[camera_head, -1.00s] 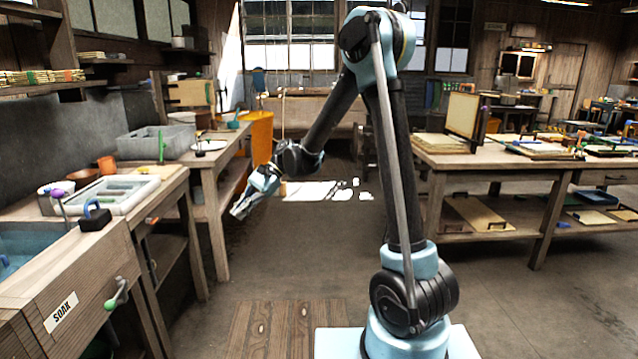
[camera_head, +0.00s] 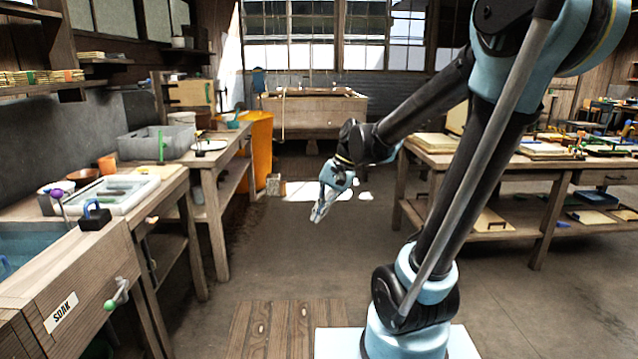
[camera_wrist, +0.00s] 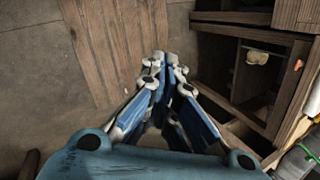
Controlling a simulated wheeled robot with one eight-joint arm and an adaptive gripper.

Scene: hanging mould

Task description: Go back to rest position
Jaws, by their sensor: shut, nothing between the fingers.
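My gripper (camera_head: 318,214) hangs in the open air over the aisle in the head view, pointing downward. In the wrist view my gripper (camera_wrist: 160,58) has its fingers together, with nothing between them. It touches nothing. The arm is folded, with its elbow high at the upper right of the head view. No hanging mould is clearly visible near the gripper.
At left stand a vat bench marked SOAK (camera_head: 62,312), a white tray (camera_head: 110,193) and a grey bin (camera_head: 155,143). An orange barrel (camera_head: 262,150) stands behind. A workbench (camera_head: 550,168) is at right. The aisle floor is clear, with wooden boards (camera_head: 280,330) in front.

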